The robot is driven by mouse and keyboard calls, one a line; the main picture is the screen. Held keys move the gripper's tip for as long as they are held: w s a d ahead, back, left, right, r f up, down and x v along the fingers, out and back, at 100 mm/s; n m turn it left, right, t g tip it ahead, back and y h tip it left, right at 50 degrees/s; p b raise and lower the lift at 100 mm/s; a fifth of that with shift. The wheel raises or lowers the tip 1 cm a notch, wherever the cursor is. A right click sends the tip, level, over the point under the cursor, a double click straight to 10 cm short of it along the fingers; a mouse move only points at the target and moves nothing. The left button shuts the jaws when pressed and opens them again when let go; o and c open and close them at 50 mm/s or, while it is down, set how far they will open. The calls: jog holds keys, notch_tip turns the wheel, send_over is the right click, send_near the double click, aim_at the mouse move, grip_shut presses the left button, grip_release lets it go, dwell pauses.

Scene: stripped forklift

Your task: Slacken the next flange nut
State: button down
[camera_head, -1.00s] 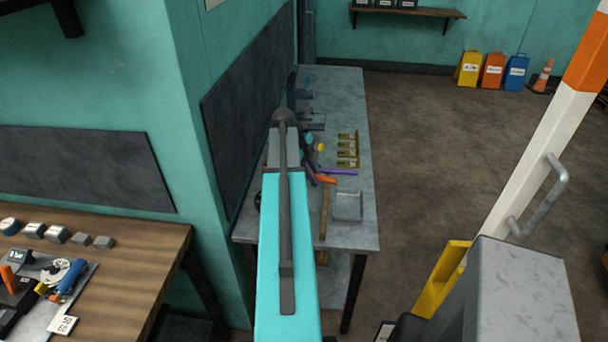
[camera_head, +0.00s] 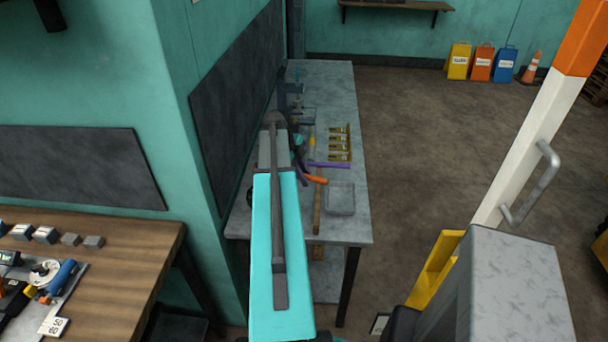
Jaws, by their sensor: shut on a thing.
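A long dark bar-shaped tool (camera_head: 279,240) with a rounded head lies lengthwise over a bright teal beam, which looks like my own arm, in the head view. Its head points away toward the workbench, and its flat end points toward the camera. My gripper (camera_head: 273,140) appears to be at the grey far end of the arm, shut on this tool; the fingertips are not clear. No flange nut can be made out in this view.
A grey workbench (camera_head: 345,222) with tools and brass-coloured pieces (camera_head: 340,143) stands beyond the arm. A wooden bench (camera_head: 130,260) is at left. A white and orange post (camera_head: 530,125) with a handle and a grey block (camera_head: 500,290) stand at right. Open floor lies between.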

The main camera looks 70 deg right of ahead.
jog(key=shift+f, duration=0.6)
jog(key=shift+f+b, duration=1.45)
jog(key=shift+b, duration=0.15)
dwell(0.5)
